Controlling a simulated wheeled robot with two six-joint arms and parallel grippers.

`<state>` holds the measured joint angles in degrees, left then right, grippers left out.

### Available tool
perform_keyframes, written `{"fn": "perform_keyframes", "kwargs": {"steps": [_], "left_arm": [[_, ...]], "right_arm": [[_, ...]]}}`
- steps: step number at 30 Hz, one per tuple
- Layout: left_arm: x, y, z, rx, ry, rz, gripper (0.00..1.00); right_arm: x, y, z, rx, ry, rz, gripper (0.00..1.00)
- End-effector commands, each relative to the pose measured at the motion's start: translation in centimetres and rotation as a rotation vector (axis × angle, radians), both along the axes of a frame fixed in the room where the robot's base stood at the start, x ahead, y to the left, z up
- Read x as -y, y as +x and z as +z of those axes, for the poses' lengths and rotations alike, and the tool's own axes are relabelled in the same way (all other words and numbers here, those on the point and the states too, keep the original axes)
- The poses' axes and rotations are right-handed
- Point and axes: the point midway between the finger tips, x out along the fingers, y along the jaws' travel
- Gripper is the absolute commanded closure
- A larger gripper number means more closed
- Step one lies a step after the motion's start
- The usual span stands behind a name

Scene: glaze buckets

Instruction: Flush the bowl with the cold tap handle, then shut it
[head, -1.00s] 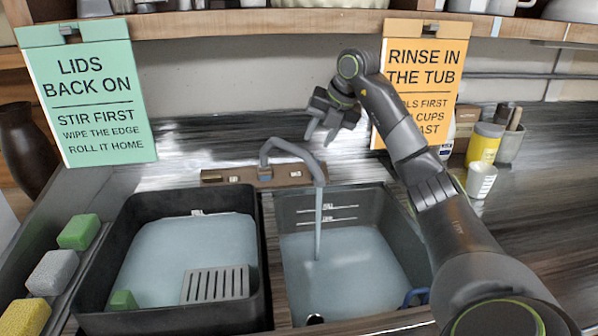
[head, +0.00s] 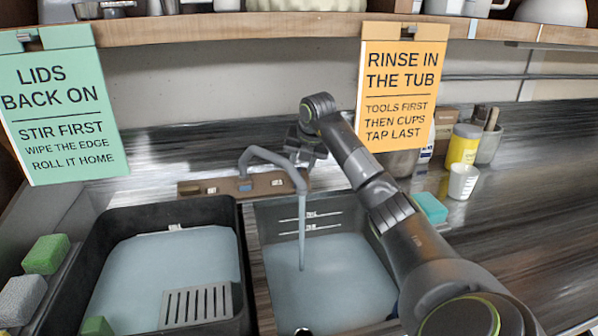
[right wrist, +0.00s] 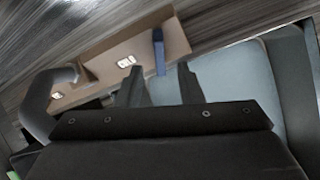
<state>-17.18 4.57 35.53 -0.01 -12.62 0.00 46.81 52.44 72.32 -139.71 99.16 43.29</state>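The grey tap spout (head: 275,158) arches over the right sink bowl (head: 285,250), and a stream of water (head: 302,235) runs into it. The bowl holds pale water below two marked lines on its back wall. The brown tap base (head: 225,190) carries small labels. A blue tap handle (right wrist: 159,50) stands on this base in the right wrist view. My right gripper (head: 306,158) is low beside the tap; the head view hides its fingertips. In the right wrist view its fingers (right wrist: 159,68) are apart, with the blue handle just beyond and between the tips. Contact cannot be told.
A black tub (head: 215,212) with water and a grey grate (head: 196,305) stands left of the bowl. Sponges (head: 45,254) lie at far left. A turquoise block (head: 430,208), a white cup (head: 462,181) and a yellow jar (head: 463,146) stand right. A shelf (head: 300,28) overhangs the back.

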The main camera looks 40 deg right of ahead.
Motion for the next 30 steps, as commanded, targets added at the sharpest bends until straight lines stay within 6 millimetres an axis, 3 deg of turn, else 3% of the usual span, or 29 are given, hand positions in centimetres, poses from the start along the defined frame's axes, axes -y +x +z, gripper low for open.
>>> {"fn": "perform_keyframes", "kwargs": {"steps": [3,9,19,27,30], "left_arm": [[0.0,0.0,0.3,0.0,0.0,0.0,0.25],[0.0,0.0,0.5,0.0,0.0,0.0,0.25],[0.0,0.0,0.5,0.001,0.0,0.0,0.25],[0.0,0.0,0.5,0.001,0.0,0.0,0.25],[0.0,0.1,0.5,0.001,0.0,0.0,0.25]], "right_arm": [[0.2,0.8,-2.0,-0.003,0.002,0.001,0.66],[0.6,1.7,-3.8,-0.001,0.001,0.0,0.66],[0.6,1.9,-4.1,0.0,0.0,0.001,0.66],[0.6,1.9,-4.1,0.001,-0.001,0.001,0.99],[0.6,1.8,-4.1,0.001,-0.001,0.001,1.0]]}}
